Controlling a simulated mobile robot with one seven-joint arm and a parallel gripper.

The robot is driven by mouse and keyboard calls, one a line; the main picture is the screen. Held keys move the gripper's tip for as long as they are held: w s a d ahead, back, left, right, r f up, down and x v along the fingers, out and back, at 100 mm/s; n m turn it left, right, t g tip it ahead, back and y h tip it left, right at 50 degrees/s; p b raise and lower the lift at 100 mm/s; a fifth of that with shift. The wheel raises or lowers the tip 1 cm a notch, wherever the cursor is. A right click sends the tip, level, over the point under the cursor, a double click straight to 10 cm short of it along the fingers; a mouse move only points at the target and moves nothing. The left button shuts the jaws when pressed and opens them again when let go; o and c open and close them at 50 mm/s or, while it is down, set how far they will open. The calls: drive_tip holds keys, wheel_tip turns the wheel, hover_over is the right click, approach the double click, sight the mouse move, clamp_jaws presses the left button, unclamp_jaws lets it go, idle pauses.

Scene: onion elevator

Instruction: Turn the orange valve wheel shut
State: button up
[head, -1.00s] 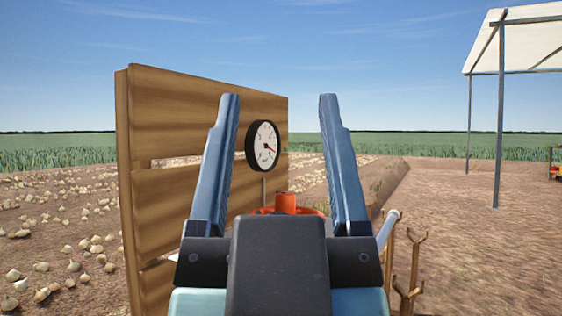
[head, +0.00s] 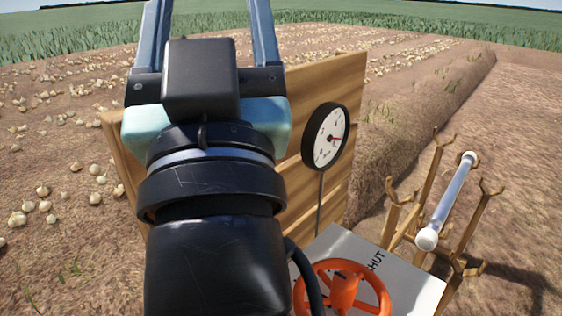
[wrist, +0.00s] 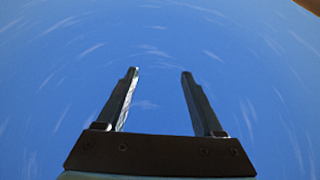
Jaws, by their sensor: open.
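The orange valve wheel (head: 344,287) lies at the bottom of the head view, with an orange hub in its middle. It sits on a grey plate (head: 352,244) marked SHUT; the wheel's lower edge is cut off by the frame. My gripper (head: 208,20) is up and to the left of the wheel, raised and apart from it, with its fingertips cut off at the top edge. In the wrist view my gripper (wrist: 158,72) is open and empty, its two fingers spread against blue sky. The wheel is not in the wrist view.
A wooden plank panel (head: 290,200) stands behind my arm. A wooden rack (head: 396,215) holding a clear tube (head: 448,205) with white ends is to the right. Onions lie on the soil.

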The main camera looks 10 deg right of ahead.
drive_tip(key=w+r+g+p, duration=0.7)
drive_tip(key=r+p, duration=0.6)
drive_tip(key=p, duration=1.2)
drive_tip(key=n+g+p, duration=1.1)
drive_tip(key=g, duration=0.7)
hover_over(347, 280)
wheel_tip(347, 280, down, 31)
wheel_tip(347, 280, down, 12)
drive_tip(key=shift+f+p, duration=0.2)
drive_tip(key=shift+p, duration=0.35)
clamp_jaws()
